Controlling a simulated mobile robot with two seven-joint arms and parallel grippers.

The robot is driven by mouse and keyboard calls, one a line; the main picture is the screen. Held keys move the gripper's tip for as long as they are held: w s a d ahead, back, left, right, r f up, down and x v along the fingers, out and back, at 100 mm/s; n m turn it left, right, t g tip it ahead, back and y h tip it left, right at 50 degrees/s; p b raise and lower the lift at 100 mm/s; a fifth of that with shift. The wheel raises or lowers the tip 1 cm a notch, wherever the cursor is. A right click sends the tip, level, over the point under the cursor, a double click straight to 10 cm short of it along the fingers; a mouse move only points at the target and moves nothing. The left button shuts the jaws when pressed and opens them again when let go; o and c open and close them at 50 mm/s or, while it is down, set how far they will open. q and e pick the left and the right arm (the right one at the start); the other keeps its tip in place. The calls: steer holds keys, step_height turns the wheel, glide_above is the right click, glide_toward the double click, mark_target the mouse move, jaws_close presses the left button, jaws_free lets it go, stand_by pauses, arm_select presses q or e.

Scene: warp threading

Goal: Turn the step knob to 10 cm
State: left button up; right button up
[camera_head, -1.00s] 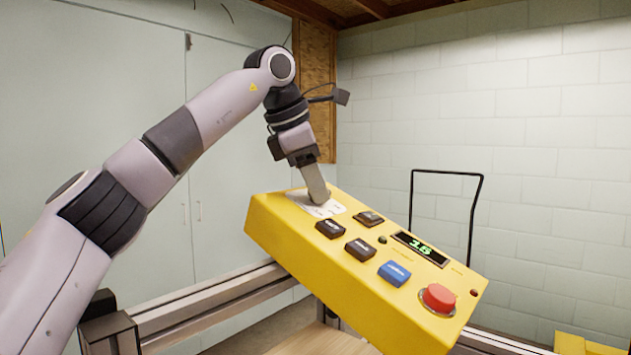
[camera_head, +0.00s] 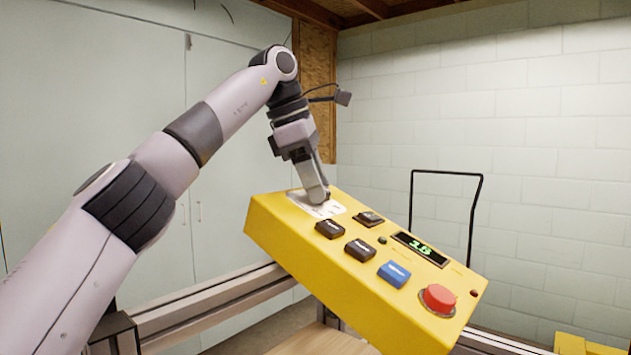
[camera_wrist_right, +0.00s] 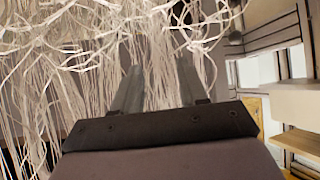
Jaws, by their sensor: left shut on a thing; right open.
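A yellow control box (camera_head: 340,290) stands tilted in the head view. My left gripper (camera_head: 319,196) points down onto the white dial plate (camera_head: 306,205) at its upper left corner. Its jaws are shut on the step knob, which they almost wholly hide. The green display (camera_head: 420,248) shows small digits that look like 2.0, but they are hard to read. My right gripper (camera_wrist_right: 160,76) shows only in the right wrist view, open, with pale threads behind its fingers.
The box also carries black buttons (camera_head: 330,229), a blue button (camera_head: 394,273) and a red mushroom button (camera_head: 438,298). A metal rail (camera_head: 210,303) runs behind it. Many loose white threads (camera_wrist_right: 60,60) hang around my right gripper.

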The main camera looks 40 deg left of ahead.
arm_select(q)
steer(key=o, duration=1.1)
steer(key=shift+c, duration=0.2)
steer(key=shift+r, duration=0.15)
steer(key=shift+v, duration=2.55)
steer(key=shift+s+a+f+b, duration=0.15)
steer(key=shift+s+a+b, duration=0.25)
steer(key=shift+s, duration=0.15)
steer(key=shift+s+a+f+b, duration=0.1)
steer(key=shift+s+a+b, duration=0.25)
steer(key=shift+s, duration=0.25)
steer(key=s+a, duration=0.4)
steer(key=s, duration=0.4)
steer(key=shift+a, duration=0.4)
steer(key=shift+r, duration=0.1)
